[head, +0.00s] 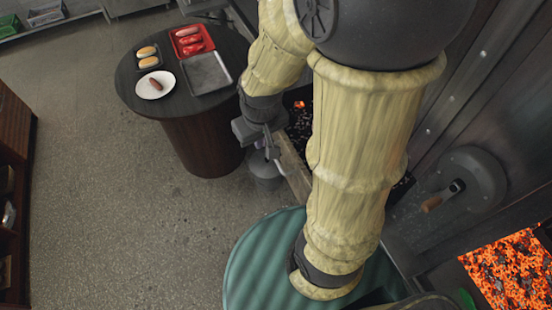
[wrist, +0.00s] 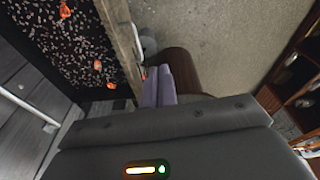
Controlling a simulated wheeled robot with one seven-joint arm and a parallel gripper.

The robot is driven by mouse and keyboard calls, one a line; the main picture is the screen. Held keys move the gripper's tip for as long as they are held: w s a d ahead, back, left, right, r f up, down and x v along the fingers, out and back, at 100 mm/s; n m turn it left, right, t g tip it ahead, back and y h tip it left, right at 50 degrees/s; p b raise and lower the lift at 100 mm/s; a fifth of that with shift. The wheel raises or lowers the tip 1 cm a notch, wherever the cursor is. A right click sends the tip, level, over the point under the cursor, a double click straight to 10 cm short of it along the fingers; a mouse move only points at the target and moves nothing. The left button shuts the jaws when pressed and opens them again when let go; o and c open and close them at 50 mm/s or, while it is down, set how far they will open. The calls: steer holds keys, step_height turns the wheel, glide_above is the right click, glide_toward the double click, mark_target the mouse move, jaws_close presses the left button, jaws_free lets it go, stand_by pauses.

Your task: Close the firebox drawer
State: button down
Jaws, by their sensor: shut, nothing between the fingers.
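The firebox drawer (head: 302,124) stands open and holds dark coals with a few glowing orange embers. In the wrist view its coal bed (wrist: 75,40) fills the upper left. My gripper (head: 270,150) is shut and empty, on the outer side of the front near the handle. Its fingers (wrist: 158,86) lie close beside the front; I cannot tell whether they touch. My arm hides part of the drawer in the head view.
A round table (head: 130,98) with trays, sausages and buns stands behind my gripper. A grey bucket-like container (head: 265,172) is on the floor near the drawer front. The grill body (head: 440,130) is at right, with a crank wheel (head: 470,180). Open floor lies at left.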

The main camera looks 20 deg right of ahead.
steer(key=w+f+n+g+h+b, duration=0.1)
steer(key=w+f+n+h+b, duration=0.3)
steer(key=f, duration=0.8)
steer(key=w+a+f+n+g+h+b, duration=0.1)
steer(key=w+f+n+h+b, duration=0.3)
steer(key=w+f+n, duration=0.4)
step_height(320, 180, down, 5)
steer(key=n+b, duration=0.1)
steer(key=n, duration=0.3)
steer(key=shift+w+a+n+h+b, duration=0.15)
steer(key=shift+a+n+h+b, duration=0.15)
steer(key=shift+n+h, duration=0.1)
steer(key=shift+d+f, duration=0.1)
steer(key=p, duration=0.3)
glide_toward(283, 160)
steer(key=x, duration=0.4)
steer(key=shift+f, duration=0.25)
steer(key=shift+d+f, duration=0.1)
steer(key=shift+d, duration=0.5)
